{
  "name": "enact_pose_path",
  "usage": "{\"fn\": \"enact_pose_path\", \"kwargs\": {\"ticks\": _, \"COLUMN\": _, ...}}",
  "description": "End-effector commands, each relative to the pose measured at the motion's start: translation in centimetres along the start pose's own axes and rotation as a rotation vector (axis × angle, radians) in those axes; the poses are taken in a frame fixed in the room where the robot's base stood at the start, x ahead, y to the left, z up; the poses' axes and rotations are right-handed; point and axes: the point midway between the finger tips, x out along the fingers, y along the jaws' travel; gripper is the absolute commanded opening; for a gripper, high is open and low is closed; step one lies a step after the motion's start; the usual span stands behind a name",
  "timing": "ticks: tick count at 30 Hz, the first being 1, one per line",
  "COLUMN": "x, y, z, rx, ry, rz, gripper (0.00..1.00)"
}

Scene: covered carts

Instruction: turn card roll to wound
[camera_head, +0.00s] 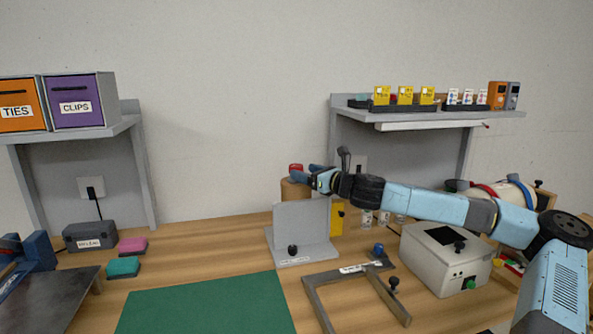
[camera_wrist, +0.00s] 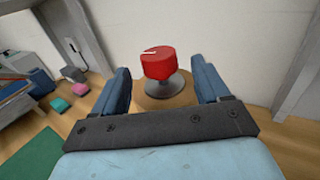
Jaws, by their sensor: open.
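The card roll appears to be the brown upright cylinder (camera_head: 293,190) behind the grey angled plate, with a red knob (camera_head: 296,167) on top. In the wrist view the knob (camera_wrist: 158,64) has a white line pointing left across its top and stands on a grey stem and disc (camera_wrist: 172,91) over the brown roll top (camera_wrist: 151,101). My gripper (camera_head: 313,177) is beside the knob from the right in the head view. In the wrist view its blue fingers are open, one either side of the knob, with gaps on both sides. The plate hides the lower roll.
The grey angled plate (camera_head: 300,228) stands in front of the roll, with a yellow box (camera_head: 337,218) to its right. A white box (camera_head: 444,257) and a grey frame (camera_head: 319,307) lie nearer. A shelf (camera_head: 346,106) rises behind my arm. The green mat (camera_head: 210,308) is clear.

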Motion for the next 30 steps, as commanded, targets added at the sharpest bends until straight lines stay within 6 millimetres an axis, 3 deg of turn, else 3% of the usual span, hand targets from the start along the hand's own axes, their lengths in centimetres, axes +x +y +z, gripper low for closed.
{"fn": "enact_pose_path", "kwargs": {"ticks": 9, "x": 4.0, "y": 0.1, "z": 0.0, "rx": 0.001, "ry": 0.0, "rz": 0.001, "gripper": 0.75}}
{"fn": "enact_pose_path", "kwargs": {"ticks": 22, "x": 4.8, "y": 0.1, "z": 0.0, "rx": 0.0, "ry": 0.0, "rz": 0.002, "gripper": 0.75}}
{"fn": "enact_pose_path", "kwargs": {"ticks": 30, "x": 4.8, "y": 0.1, "z": 0.0, "rx": 0.0, "ry": 0.0, "rz": 0.002, "gripper": 0.49}}
